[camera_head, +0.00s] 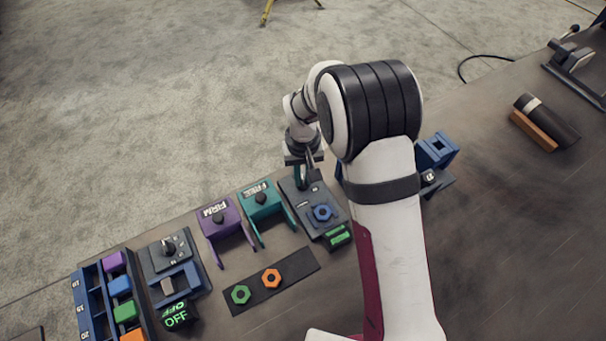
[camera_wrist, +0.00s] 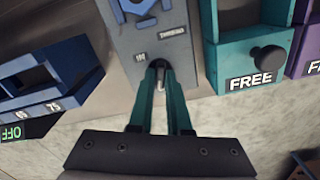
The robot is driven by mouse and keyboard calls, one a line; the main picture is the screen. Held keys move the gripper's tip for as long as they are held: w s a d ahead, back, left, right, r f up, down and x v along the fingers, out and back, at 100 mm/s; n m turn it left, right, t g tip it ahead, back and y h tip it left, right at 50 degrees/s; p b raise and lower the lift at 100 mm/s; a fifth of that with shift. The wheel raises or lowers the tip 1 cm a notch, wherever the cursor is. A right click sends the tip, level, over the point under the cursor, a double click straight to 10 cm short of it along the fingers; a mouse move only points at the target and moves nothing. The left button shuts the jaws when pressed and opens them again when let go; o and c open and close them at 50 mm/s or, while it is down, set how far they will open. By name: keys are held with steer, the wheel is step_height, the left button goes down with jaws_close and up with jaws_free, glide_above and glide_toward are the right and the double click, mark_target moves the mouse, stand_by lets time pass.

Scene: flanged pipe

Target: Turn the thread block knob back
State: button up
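The thread block (camera_wrist: 150,45) is a grey plate with the labels "THREAD" and "IN" and a blue hexagonal part (camera_wrist: 140,10). In the head view the block (camera_head: 327,218) lies at the bench's far edge, with the blue hexagon (camera_head: 322,212) on its near half. My gripper (camera_wrist: 159,75) has its two teal fingers close together, one on each side of the thread block knob (camera_wrist: 159,80). Only a narrow grey strip of the knob shows between the fingers; the rest is hidden. The fingers look shut on it. In the head view my gripper (camera_head: 301,178) is over the block's far end.
A teal "FREE" holder (camera_head: 262,200) and a purple "FIRM" holder (camera_head: 221,219) stand just left of the block. A dark strip (camera_head: 296,268) holds a green nut (camera_head: 241,294) and an orange nut (camera_head: 271,278). A blue fixture (camera_head: 437,150) is right of my arm.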

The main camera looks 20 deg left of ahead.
mark_target(303, 180)
steer(key=o, duration=0.4)
step_height(303, 180, up, 16)
steer(key=shift+f, duration=0.1)
stand_by(0.4)
